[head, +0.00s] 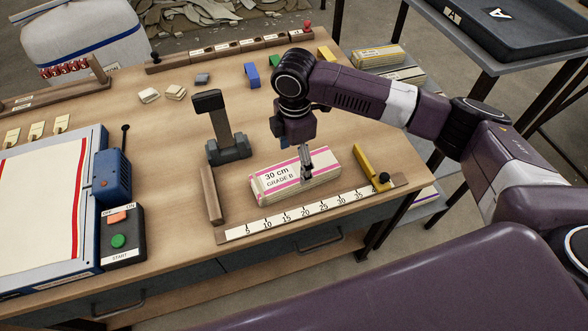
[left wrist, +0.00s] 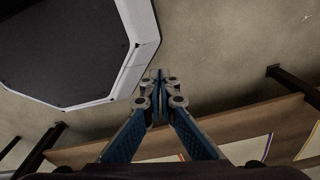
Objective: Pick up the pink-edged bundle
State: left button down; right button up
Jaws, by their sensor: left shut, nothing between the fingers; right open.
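The pink-edged bundle (head: 272,182) lies flat on the workbench behind the ruler, with a white label reading "30 cm GRADE B". In the head view my right gripper (head: 306,172) points down at the middle of the bundle, its fingers in front of the bundle's top and right of the label. It is open; whether the fingers straddle the bundle or touch it I cannot tell. My left gripper (left wrist: 158,76) shows in the left wrist view, shut and empty, above the floor and away from the bundle. The left arm is not in the head view.
A yellow stop (head: 369,167) stands right of the bundle, a wooden bar (head: 211,195) to its left. The ruler strip (head: 300,211) runs along the front. A grey upright tool (head: 222,127) stands behind left. A control box (head: 122,238) and fabric-covered board (head: 40,205) fill the left side.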

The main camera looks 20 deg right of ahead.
aim_at(296, 170)
jog(key=shift+s+d+f+p, duration=0.15)
jog(key=shift+f+p, duration=0.1)
jog(key=shift+f, duration=0.25)
jog(key=shift+s+a+f+p, duration=0.1)
jog(key=shift+f+p, duration=0.1)
jog(key=shift+f, duration=0.3)
notch_tip(296, 170, down, 3)
jog(key=shift+w+d+r, duration=0.1)
jog(key=shift+r, duration=0.05)
jog(key=shift+w+f, duration=0.1)
jog(key=shift+f, duration=0.2)
jog(key=shift+c, duration=0.2)
jog(key=c, duration=1.3)
pick_arm(q)
jog(key=shift+s+r, duration=0.65)
jog(key=shift+r, duration=0.05)
pick_arm(e)
jog(key=shift+c, duration=0.5)
jog(key=shift+r, duration=0.1)
